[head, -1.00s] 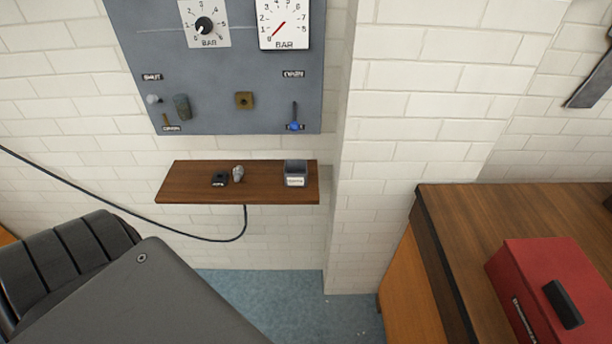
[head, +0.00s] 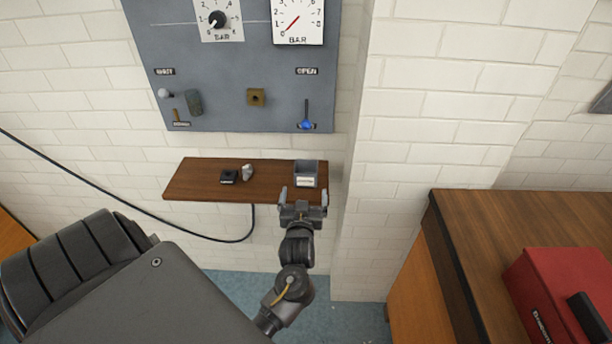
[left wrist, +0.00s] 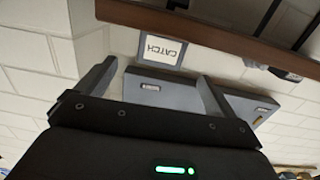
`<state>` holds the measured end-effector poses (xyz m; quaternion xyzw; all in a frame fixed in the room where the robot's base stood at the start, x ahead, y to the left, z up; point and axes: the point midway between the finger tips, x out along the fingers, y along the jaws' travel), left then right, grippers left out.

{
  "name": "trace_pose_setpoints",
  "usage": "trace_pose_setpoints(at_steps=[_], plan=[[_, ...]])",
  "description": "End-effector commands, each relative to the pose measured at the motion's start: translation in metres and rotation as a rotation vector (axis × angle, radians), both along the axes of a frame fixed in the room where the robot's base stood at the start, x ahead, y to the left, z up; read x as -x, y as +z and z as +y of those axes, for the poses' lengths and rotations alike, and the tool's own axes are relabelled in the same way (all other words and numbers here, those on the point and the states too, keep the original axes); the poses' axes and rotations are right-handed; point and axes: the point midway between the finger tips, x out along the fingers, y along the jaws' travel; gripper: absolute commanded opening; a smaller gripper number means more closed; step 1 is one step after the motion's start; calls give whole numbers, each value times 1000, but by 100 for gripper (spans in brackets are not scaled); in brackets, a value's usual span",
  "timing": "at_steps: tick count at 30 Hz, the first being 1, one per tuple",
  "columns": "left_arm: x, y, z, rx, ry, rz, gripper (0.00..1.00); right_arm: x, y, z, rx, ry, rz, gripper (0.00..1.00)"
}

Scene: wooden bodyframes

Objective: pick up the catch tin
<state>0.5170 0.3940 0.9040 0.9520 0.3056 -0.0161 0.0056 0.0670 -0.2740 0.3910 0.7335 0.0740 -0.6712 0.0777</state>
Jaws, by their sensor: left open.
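The catch tin (head: 306,181) is a small grey open-topped box with a white label, standing at the right end of the brown wall shelf (head: 210,185). In the left wrist view the tin (left wrist: 162,50) appears upside down, its label reading CATCH, just beyond the fingertips. My left gripper (head: 303,193) is open and empty in front of the shelf's right end, its fingers pointing at the tin, one toward each side. In the left wrist view the open fingers (left wrist: 156,72) have a clear gap between them. My right gripper is not in view.
A small black object (head: 228,177) and a grey lump (head: 247,173) lie mid-shelf, left of the tin. A grey gauge panel (head: 235,110) with knobs and a blue-handled lever hangs above. A wall corner juts out right of the shelf. A red toolbox (head: 565,290) sits on the right bench.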

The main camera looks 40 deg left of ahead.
Motion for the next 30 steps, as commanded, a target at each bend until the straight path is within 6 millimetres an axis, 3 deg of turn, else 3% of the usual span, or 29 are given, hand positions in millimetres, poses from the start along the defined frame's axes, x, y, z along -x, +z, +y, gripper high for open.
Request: trace_pose_setpoints(at_steps=[8,16,26,30], plan=[[-6,6,8,-23,31,-27,94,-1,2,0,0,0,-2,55],[-39,6,32,-24,30,-27,94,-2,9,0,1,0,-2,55],[-51,7,41,-22,29,-26,94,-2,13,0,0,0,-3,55],[-68,11,51,-23,29,-25,94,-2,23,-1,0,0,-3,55]])
